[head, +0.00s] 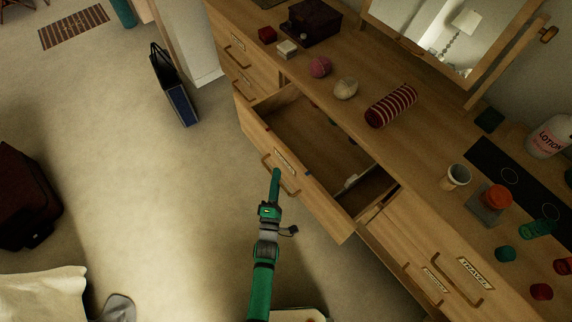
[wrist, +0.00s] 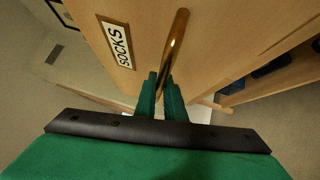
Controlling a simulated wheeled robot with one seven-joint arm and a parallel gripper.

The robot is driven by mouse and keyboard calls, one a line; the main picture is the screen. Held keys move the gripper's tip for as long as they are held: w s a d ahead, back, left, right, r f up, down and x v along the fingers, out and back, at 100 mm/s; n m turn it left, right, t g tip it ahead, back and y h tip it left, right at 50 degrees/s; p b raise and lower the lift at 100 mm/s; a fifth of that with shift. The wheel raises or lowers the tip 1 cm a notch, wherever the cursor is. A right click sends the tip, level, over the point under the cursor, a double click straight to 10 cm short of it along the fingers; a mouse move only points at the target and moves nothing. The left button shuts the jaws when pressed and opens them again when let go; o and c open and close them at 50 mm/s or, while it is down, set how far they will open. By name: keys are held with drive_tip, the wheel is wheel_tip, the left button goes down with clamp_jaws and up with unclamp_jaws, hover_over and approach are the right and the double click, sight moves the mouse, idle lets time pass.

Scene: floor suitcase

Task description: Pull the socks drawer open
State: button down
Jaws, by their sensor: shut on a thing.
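The socks drawer (head: 318,205) stands pulled out from the wooden dresser in the head view, and its inside shows from above. Its front carries a white SOCKS label (wrist: 118,45) in the wrist view. A curved brass-coloured handle (wrist: 177,38) sits beside the label. My green gripper (head: 276,175) is at this handle in the head view. In the wrist view my gripper (wrist: 160,86) has its two fingers shut around the lower part of the handle.
The dresser top (head: 420,140) holds a striped roll (head: 391,105), two balls, a dark box (head: 314,22) and several small jars. A dark bag (head: 174,85) stands on the floor at the left. A dark red suitcase (head: 25,195) is at the far left. Carpet between is clear.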

drive_tip(key=s+a, duration=0.8)
drive_tip(key=a, duration=0.4)
drive_tip(key=shift+s+a, duration=0.25)
drive_tip(key=shift+a, duration=0.1)
drive_tip(key=c, duration=1.8)
unclamp_jaws()
drive_tip(key=shift+c, duration=0.2)
drive_tip(key=shift+s, duration=0.1)
drive_tip(key=v, duration=1)
drive_tip(key=shift+s, duration=0.25)
